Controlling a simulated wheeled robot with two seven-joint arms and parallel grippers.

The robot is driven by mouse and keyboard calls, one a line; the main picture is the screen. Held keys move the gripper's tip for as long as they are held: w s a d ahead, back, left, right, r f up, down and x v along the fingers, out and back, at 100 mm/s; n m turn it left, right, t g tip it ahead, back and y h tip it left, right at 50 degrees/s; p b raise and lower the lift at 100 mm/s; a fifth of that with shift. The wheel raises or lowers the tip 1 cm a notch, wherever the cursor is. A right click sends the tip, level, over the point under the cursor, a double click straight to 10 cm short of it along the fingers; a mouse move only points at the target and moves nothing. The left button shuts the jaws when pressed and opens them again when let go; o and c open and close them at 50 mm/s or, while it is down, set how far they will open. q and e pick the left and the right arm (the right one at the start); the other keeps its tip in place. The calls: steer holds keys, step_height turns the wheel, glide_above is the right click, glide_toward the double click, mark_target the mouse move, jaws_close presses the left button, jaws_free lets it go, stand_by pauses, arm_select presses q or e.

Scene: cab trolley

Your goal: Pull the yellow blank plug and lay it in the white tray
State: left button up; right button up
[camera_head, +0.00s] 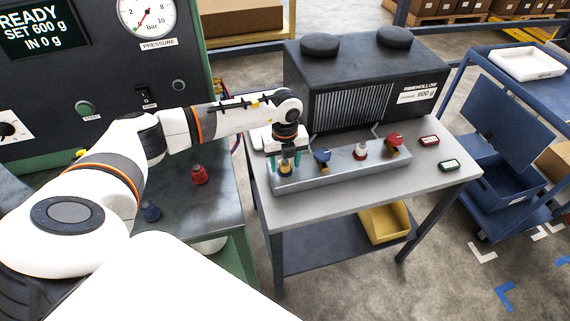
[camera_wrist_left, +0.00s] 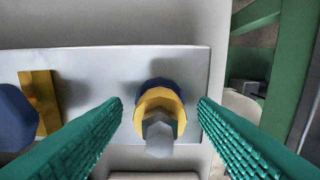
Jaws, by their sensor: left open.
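The yellow blank plug (camera_wrist_left: 158,97) has a hexagonal end and a dark blue ring behind it. It sits in the silver manifold block (camera_head: 340,168) on the grey bench. In the head view the plug (camera_head: 285,167) shows partly below my left gripper (camera_head: 284,165). In the left wrist view the green fingers of my left gripper (camera_wrist_left: 160,103) are open, one on each side of the plug, with visible gaps to it. The white tray (camera_head: 527,63) lies on top of the blue trolley at the far right and looks empty. My right gripper is not in view.
A dark machine (camera_head: 350,85) stands behind. Red (camera_head: 429,140) and green (camera_head: 449,165) tagged pieces lie right. A yellow bin (camera_head: 385,224) is below.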

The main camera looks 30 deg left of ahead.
arm_select(q)
steer(key=shift+c, duration=0.4)
jaws_close()
steer(key=shift+r, duration=0.15)
steer(key=shift+w+r+p, duration=0.1)
steer(key=shift+r+p, duration=0.3)
steer(key=shift+p, duration=0.05)
steer(key=shift+r+p, duration=0.35)
steer(key=shift+r, duration=0.2)
steer(key=shift+r+p, duration=1.4)
steer(key=shift+r, duration=0.5)
